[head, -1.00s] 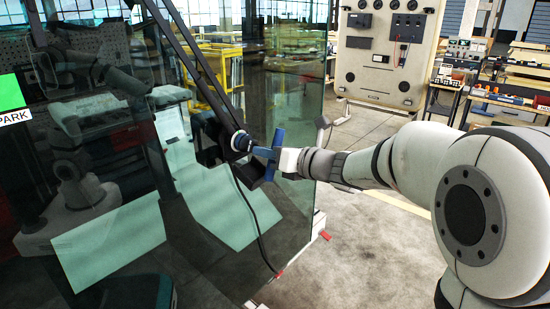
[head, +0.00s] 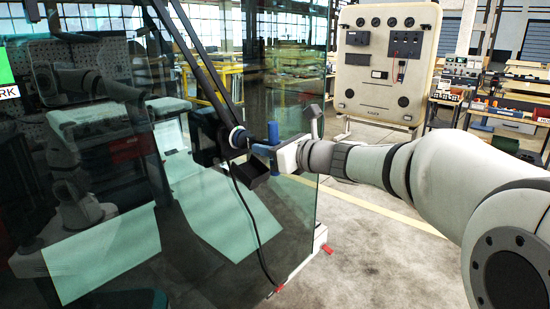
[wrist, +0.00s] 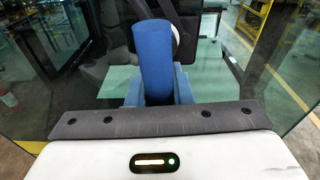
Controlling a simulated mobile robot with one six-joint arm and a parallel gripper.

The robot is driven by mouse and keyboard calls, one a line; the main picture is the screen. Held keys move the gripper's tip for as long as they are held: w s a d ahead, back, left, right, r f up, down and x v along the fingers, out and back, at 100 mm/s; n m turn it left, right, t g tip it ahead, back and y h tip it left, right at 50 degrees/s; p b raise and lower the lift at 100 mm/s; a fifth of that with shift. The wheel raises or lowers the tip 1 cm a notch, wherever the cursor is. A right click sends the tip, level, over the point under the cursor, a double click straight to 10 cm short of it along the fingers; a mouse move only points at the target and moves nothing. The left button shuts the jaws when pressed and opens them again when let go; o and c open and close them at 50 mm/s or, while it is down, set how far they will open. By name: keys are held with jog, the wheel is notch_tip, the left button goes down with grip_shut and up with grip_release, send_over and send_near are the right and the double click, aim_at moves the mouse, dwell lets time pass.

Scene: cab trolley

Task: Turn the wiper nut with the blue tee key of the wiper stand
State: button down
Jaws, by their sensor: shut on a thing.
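The blue tee key (head: 273,134) is at the wiper pivot on the outside of the glass. Its crossbar stands roughly upright, and it also shows in the wrist view (wrist: 152,52). My gripper (head: 264,152) is shut on the key's handle, with its blue fingers on either side of the bar (wrist: 157,88). The wiper pivot (head: 239,138) is a dark hub with a pale ring, just left of the key. The nut itself is hidden, so I cannot tell how fully the key sits on it. The black wiper arm (head: 196,62) runs up and left from the pivot.
The large tinted cab glass (head: 110,215) fills the left side and reflects my arm. A black cable (head: 250,222) hangs below the pivot. A cream panel (head: 385,65) stands behind on the right, with benches beyond. The floor between is open.

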dwell(0.4)
jog(key=shift+f+n+b, duration=0.2)
jog(key=shift+n+b, duration=0.2)
jog(key=shift+b, duration=0.3)
jog(key=n+b, duration=0.3)
jog(key=b, duration=0.2)
jog(key=shift+t, duration=0.4)
jog(key=shift+r+n+b, duration=0.1)
jog(key=shift+n+b, duration=0.3)
jog(key=shift+b, duration=0.15)
jog(key=shift+r, duration=0.1)
